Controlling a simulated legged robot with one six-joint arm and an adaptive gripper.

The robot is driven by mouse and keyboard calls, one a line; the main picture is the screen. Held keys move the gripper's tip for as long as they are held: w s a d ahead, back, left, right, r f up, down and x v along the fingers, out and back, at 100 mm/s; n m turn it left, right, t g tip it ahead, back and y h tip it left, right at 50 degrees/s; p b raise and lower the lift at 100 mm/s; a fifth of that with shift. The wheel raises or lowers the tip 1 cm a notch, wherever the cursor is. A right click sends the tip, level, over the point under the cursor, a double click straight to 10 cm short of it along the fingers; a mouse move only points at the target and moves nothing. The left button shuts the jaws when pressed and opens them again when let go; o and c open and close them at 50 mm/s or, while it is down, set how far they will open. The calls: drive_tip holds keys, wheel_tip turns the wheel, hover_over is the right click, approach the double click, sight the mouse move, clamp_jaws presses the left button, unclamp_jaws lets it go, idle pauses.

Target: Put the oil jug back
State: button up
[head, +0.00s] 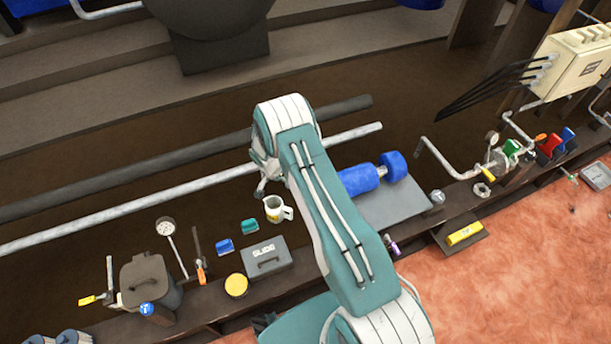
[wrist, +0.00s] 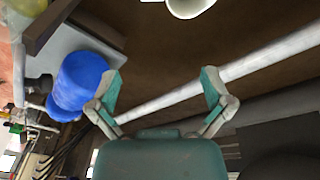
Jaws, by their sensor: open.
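The oil jug (head: 277,209), a small pale jug with a handle and a yellow mark, stands upright on the dark surface, just in front of my gripper in the head view. My gripper (head: 266,185) is partly hidden behind my arm there. In the wrist view my gripper (wrist: 160,88) has its two teal fingers spread wide with nothing between them. Part of a pale rounded rim, likely the jug (wrist: 190,8), shows at the top edge of that view, apart from the fingers.
A grey "SLIDE" box (head: 267,258), a blue block (head: 224,247), a teal block (head: 250,226) and a yellow-lidded tin (head: 236,285) lie near the jug. A blue cylinder (head: 357,180) sits on a grey plate (head: 400,208) to the right. A long pale pipe (head: 130,218) runs behind.

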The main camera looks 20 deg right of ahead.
drive_tip(key=s+r+n+t, duration=0.1)
drive_tip(key=s+r+n, duration=0.15)
drive_tip(key=r, duration=1.55)
drive_tip(key=s+r+n+t, duration=0.1)
drive_tip(key=s+r, duration=0.3)
drive_tip(key=r, duration=1.4)
drive_tip(key=s+r+n+t, duration=0.1)
drive_tip(key=s+r, duration=0.3)
drive_tip(key=s, duration=0.5)
drive_tip(key=s+a+r+n+t+y, duration=0.1)
drive_tip(key=s+r+n, duration=0.1)
drive_tip(key=s+r, duration=0.3)
drive_tip(key=s+a+r+n, duration=0.1)
drive_tip(key=s+r, duration=0.3)
drive_tip(key=s, duration=1)
drive_tip(key=shift+r+n+t+y, duration=0.3)
drive_tip(key=shift+n+t+y, duration=0.1)
drive_tip(key=shift+n, duration=0.25)
drive_tip(key=shift+w, duration=0.1)
